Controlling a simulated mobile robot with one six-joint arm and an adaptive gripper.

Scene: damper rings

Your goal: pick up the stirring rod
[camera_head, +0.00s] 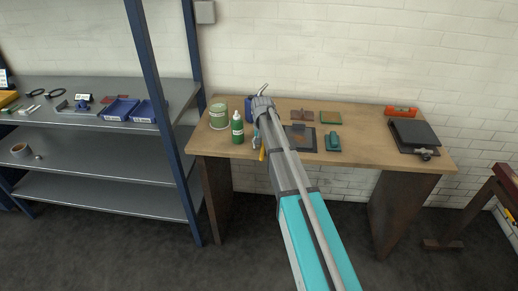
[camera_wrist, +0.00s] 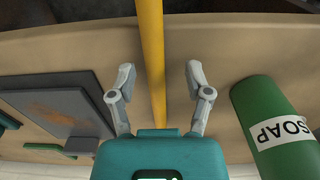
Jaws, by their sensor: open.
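A long yellow rod, which I take to be the stirring rod (camera_wrist: 152,45), runs up the wrist view between the two fingers of my gripper (camera_wrist: 159,74). The gripper is open, with a gap to the rod on each side. I cannot tell how far the fingertips are above or below the rod. The rod crosses the edge of the wooden table (camera_wrist: 215,35) and sticks out past it. In the head view a short yellow piece (camera_head: 262,154) shows at the table's front edge; my arm hides the rest.
A dark flat plate (camera_wrist: 62,100) is to the left.

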